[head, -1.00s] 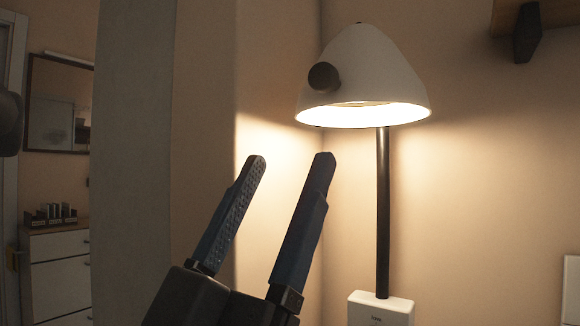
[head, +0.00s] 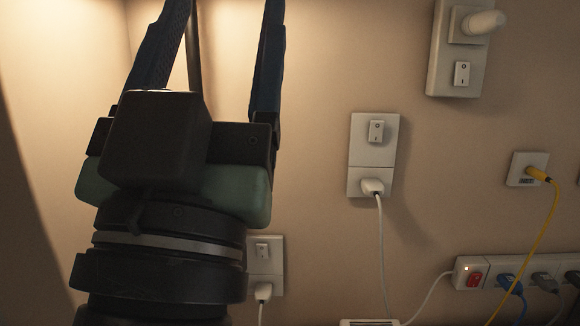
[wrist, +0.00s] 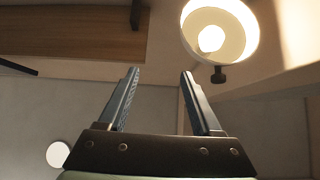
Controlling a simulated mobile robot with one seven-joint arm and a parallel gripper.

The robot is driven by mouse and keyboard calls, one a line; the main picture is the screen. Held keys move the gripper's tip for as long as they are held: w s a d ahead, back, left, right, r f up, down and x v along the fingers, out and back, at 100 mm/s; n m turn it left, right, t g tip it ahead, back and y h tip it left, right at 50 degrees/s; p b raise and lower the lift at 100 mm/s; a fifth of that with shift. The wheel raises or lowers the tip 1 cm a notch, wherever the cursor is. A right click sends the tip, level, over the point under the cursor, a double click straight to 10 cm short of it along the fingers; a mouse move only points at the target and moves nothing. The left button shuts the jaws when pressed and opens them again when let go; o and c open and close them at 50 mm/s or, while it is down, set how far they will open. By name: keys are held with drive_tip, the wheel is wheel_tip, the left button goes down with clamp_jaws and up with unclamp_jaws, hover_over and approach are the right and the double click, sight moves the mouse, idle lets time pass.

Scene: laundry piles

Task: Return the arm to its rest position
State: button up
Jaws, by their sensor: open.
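My gripper (wrist: 160,73) points up in the wrist view, its two dark blue fingers apart with nothing between them. In the head view its body and wrist fill the left side, and the fingertips are cut off by the top edge. A lit wall lamp (wrist: 241,38) with a white shade shows in the wrist view, above and right of the fingers. In the head view only part of its dark pole (head: 193,55) shows, behind the fingers.
A wall outlet (head: 371,155) with a white plug is right of my gripper; another outlet (head: 264,254) is partly behind my wrist. A power strip (head: 517,271) with several plugs is at lower right. A wooden shelf (wrist: 75,35) is overhead in the wrist view.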

drive_tip(key=s+d+n+y, duration=0.1)
drive_tip(key=d, duration=0.3)
wheel_tip(320, 180, up, 33)
drive_tip(key=y+p, duration=0.1)
drive_tip(key=p, duration=3.1)
drive_tip(key=shift+s+d+n+p, duration=0.2)
drive_tip(key=shift+d+n+p, duration=0.05)
drive_tip(key=shift+n+p, duration=0.15)
